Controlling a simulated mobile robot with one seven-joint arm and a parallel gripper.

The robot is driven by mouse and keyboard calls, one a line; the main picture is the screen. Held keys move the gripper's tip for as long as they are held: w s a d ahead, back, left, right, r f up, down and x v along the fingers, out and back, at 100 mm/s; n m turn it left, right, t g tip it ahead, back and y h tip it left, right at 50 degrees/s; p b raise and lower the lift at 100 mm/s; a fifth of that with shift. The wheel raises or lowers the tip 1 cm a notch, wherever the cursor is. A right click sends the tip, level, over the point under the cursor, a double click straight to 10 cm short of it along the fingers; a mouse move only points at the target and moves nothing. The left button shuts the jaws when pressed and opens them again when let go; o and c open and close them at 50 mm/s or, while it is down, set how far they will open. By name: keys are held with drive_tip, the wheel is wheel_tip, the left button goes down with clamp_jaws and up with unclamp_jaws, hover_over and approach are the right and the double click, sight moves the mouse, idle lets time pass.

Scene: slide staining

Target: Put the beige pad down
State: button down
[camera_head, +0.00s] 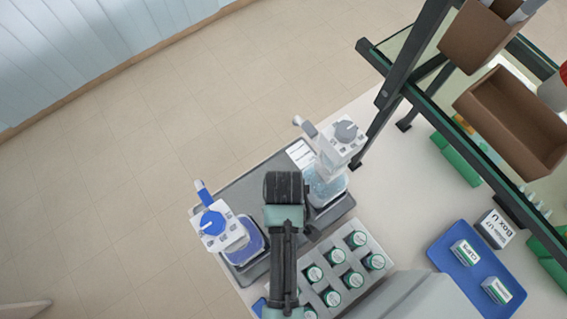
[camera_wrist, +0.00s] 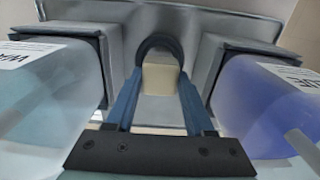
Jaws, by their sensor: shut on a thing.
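The beige pad (camera_wrist: 160,79) is a small pale block in the middle of the wrist view, between the tips of my gripper (camera_wrist: 159,74). The gripper's two blue fingers are shut on it. The grey tray (camera_wrist: 235,28) lies beyond and below it; I cannot tell whether the pad touches the tray. In the head view my gripper is over the grey tray (camera_head: 236,193), between two bottles, and my arm hides the pad.
A blue-liquid bottle (camera_head: 222,235) stands left on the tray and a pale-blue-liquid bottle (camera_head: 326,175) right. A grey rack (camera_head: 352,288) of several green-capped vials is nearby. A blue tray (camera_head: 450,240) holds small boxes. A dark-framed shelf (camera_head: 400,85) rises at upper right.

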drive_tip(key=shift+f, duration=1.65)
drive_tip(key=shift+f, duration=0.1)
drive_tip(key=shift+f, duration=0.1)
drive_tip(key=shift+c, duration=1.4)
unclamp_jaws()
wheel_tip(320, 180, up, 12)
drive_tip(key=shift+r, duration=0.25)
